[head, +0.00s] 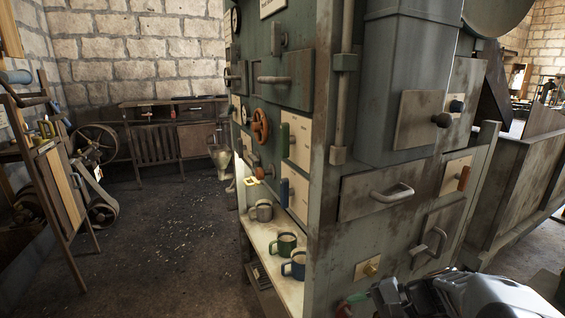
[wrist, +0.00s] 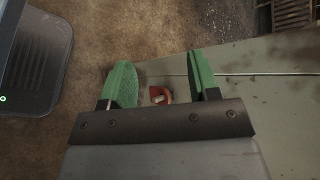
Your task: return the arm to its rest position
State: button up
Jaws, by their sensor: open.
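My gripper (wrist: 163,80) shows in the wrist view with its two green fingers spread apart and nothing held between them. A small red-orange piece with a pale centre (wrist: 160,95) shows in the gap, beyond the jaw plate; I cannot tell how far away it is. In the head view my gripper (head: 357,298) is at the bottom edge, low in front of the large grey-green cabinet (head: 325,225).
The cabinet carries handles and levers, among them a grey pull handle (head: 392,193) and an orange handwheel (head: 260,125). Several mugs stand on its pale shelf, including a green mug (head: 284,245) and a blue one (head: 294,265). Open floor (head: 165,230) lies to the left.

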jog(key=s+r+n+h+p, duration=0.3)
jog(key=r+n+h+p, duration=0.2)
jog(key=r, duration=0.3)
jog(key=s+a+r+n+t+h+p, duration=0.1)
jog(key=s+r+n+h+p, duration=0.2)
jog(key=r+h+p, duration=0.3)
jog(key=shift+s+a+r+n+p, duration=0.2)
jog(key=shift+r+n+p, duration=0.4)
jog(key=shift+r+n, duration=0.4)
